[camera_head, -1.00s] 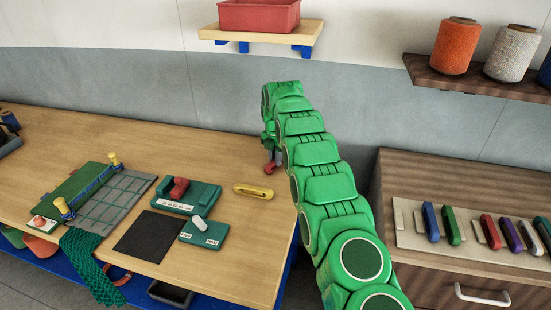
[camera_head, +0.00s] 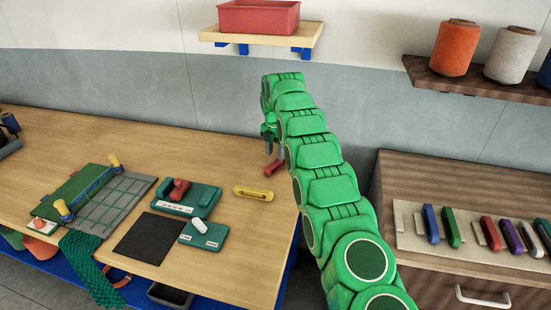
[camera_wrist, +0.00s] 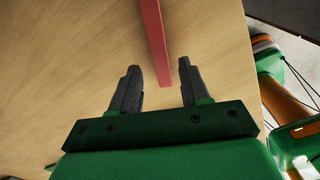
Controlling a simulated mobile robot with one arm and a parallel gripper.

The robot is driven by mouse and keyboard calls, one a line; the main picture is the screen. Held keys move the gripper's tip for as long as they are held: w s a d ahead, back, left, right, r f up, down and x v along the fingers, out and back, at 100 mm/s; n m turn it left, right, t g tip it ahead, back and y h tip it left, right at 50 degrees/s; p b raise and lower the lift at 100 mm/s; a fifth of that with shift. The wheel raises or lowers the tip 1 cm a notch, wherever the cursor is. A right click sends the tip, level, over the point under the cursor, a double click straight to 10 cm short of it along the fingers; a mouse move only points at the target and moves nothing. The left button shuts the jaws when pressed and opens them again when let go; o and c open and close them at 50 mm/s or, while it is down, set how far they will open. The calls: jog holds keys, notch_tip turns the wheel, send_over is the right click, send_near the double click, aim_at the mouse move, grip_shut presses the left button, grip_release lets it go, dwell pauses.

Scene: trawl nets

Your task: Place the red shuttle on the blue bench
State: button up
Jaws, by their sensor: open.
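The red shuttle (camera_head: 274,168) lies on the wooden top of the blue-framed bench (camera_head: 225,152), near its right end. In the wrist view the shuttle (camera_wrist: 153,35) is a narrow red bar, its near end showing between my finger tips. My gripper (camera_wrist: 158,67) is open, with a dark finger on each side of the bar and a gap to both. In the head view my gripper (camera_head: 273,148) is just above the shuttle, partly hidden by my green arm.
A yellow shuttle (camera_head: 253,192), green trays (camera_head: 187,200) and a dark mat (camera_head: 150,237) lie on the bench left of my arm. A wooden cabinet (camera_head: 440,170) with several coloured shuttles stands right. Shelves hang above.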

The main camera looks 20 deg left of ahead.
aim_at(275, 162)
jog(key=shift+r, duration=1.8)
jog(key=shift+d, duration=0.1)
jog(key=s+d+r+m+g, duration=0.1)
jog(key=s+d+r+m, duration=0.4)
jog(key=s+d+m, duration=0.35)
jog(key=s+d+r+m, duration=0.5)
jog(key=s+d+m, duration=0.2)
jog(key=s+d, duration=0.3)
jog(key=s+d+r+m+g, duration=0.1)
jog(key=s+d+r+m, duration=0.4)
jog(key=s+d+m, duration=0.3)
jog(key=s+d+f+m, duration=0.1)
jog(key=s+d+m, duration=0.1)
jog(key=s, duration=0.8)
jog(key=s+d+f+m, duration=0.1)
jog(key=s+d+m, duration=0.2)
jog(key=s, duration=0.8)
jog(key=s+d+f+m, duration=0.1)
jog(key=s+d, duration=0.4)
jog(key=s, duration=0.5)
jog(key=shift+s+d+f+m, duration=0.3)
jog(key=shift+s+d+m, duration=0.1)
jog(key=shift+m, duration=0.45)
